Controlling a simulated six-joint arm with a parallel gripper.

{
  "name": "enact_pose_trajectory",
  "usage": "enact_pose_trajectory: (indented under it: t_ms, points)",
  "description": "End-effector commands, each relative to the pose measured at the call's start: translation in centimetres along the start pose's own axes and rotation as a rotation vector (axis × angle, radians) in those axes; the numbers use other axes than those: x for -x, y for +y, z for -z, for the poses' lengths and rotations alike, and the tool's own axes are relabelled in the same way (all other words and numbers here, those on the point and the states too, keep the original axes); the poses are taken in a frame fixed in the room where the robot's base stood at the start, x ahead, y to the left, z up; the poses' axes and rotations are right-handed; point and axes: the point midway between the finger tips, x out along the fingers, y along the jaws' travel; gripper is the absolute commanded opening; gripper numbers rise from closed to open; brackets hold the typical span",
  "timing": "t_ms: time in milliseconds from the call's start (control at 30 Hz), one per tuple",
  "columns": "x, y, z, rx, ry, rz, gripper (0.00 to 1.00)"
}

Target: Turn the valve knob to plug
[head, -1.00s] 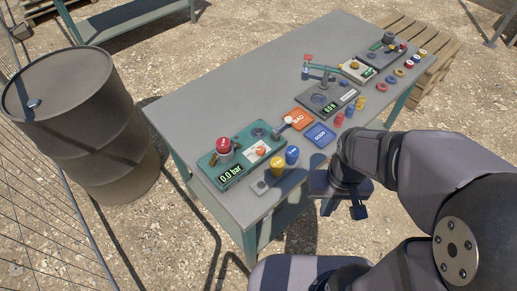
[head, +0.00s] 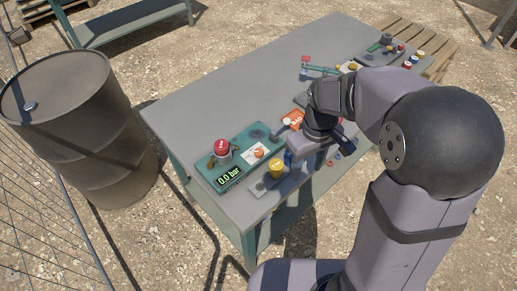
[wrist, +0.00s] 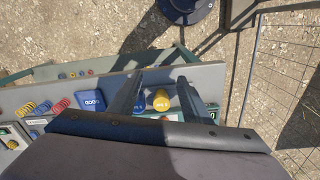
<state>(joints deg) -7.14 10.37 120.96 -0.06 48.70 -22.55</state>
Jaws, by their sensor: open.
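The teal test panel (head: 235,170) lies on the near left of the grey table, with a green display reading 0.0 bar. An orange knob (head: 259,153) sits on its white plate and looks like the valve knob; I cannot read its marks. A red-capped part (head: 221,149) stands left of it. My gripper (head: 310,160) is to the right of the panel, apart from the knob, partly hidden by my arm. In the wrist view my gripper (wrist: 158,79) is open and empty, its fingers spread over the table's near edge.
A yellow cylinder (head: 276,169) and a blue one (head: 288,158) stand in front of the panel; the yellow one (wrist: 161,100) shows between my fingers. An orange card (head: 293,120) lies behind my gripper. A drum (head: 80,125) stands left. The table's left rear is clear.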

Motion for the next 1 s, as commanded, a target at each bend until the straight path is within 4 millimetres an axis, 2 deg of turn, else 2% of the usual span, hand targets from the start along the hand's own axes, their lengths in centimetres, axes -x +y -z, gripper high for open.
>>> enact_pose_trajectory:
  t_ms: [33, 200, 300, 433, 533, 667, 1000]
  points:
    - [-0.6, -0.1, 2.3, 0.090, -0.003, 0.002, 0.44]
    - [-1.7, -0.8, 9.3, 0.401, -0.003, 0.002, 0.44]
    - [-2.5, -1.7, 12.8, 0.569, -0.003, 0.002, 0.44]
    - [-3.7, -2.9, 16.2, 0.747, -0.002, 0.002, 0.44]
    - [-4.3, -3.7, 17.9, 0.845, -0.001, 0.002, 0.44]
    - [-4.8, -4.3, 19.1, 0.918, 0.000, 0.001, 0.44]
    - [-5.4, -4.5, 19.5, 0.943, -0.001, 0.002, 0.44]
